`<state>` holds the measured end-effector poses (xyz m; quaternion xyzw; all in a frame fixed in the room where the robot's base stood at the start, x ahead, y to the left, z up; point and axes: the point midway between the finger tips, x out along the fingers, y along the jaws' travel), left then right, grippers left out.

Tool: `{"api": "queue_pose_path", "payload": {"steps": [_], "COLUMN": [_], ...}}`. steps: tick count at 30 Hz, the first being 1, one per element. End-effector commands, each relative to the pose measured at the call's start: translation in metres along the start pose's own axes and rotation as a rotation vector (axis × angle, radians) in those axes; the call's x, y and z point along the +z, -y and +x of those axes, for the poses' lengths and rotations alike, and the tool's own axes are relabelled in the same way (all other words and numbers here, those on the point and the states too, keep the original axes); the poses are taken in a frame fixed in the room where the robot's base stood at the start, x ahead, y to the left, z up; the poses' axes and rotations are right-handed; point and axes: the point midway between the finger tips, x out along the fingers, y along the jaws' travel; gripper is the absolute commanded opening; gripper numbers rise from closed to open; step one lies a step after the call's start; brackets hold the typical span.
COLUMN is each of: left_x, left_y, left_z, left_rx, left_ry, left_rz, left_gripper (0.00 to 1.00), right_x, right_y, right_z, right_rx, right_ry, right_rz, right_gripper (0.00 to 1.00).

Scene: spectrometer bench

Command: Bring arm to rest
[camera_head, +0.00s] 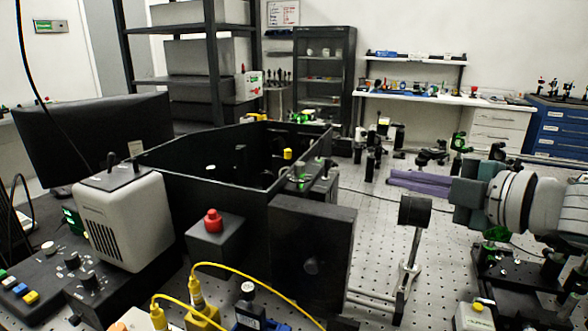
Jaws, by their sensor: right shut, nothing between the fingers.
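My right arm comes in from the right edge, white and grey with a teal-grey wrist. Its gripper (394,182) has long purple fingers that point left, and they are shut and empty. The fingers are above the perforated optical bench (380,240), to the right of the open black enclosure (225,190). My left gripper is not in view.
Small optics mounts (370,150) stand behind the fingers, and a green-topped one (459,143) is farther right. A dark stage (510,275) sits below my arm. A red button box (214,235), yellow cables (265,293) and a grey lamp housing (125,220) crowd the left front.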

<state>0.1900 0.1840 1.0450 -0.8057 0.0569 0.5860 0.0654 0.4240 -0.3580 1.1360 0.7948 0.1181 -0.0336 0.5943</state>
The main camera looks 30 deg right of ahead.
Motion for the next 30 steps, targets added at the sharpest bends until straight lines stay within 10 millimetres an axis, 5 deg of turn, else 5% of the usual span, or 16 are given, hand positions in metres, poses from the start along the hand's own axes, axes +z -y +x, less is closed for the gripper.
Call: {"api": "queue_pose_path", "payload": {"steps": [21,26,30], "left_x": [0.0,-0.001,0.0], "left_y": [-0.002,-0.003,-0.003], "left_z": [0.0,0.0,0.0], "left_rx": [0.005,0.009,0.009], "left_ry": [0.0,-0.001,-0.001], "left_rz": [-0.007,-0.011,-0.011], "left_gripper": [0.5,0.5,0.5], "right_x": [-0.002,-0.017,-0.047], "right_y": [0.005,0.043,0.098], "right_z": [-0.004,-0.01,-0.037], "right_rx": [-0.005,-0.061,-0.181], "right_ry": [0.014,0.146,0.362], "right_rz": [0.023,0.21,0.5], "right_gripper": [0.0,0.0,0.0]}}
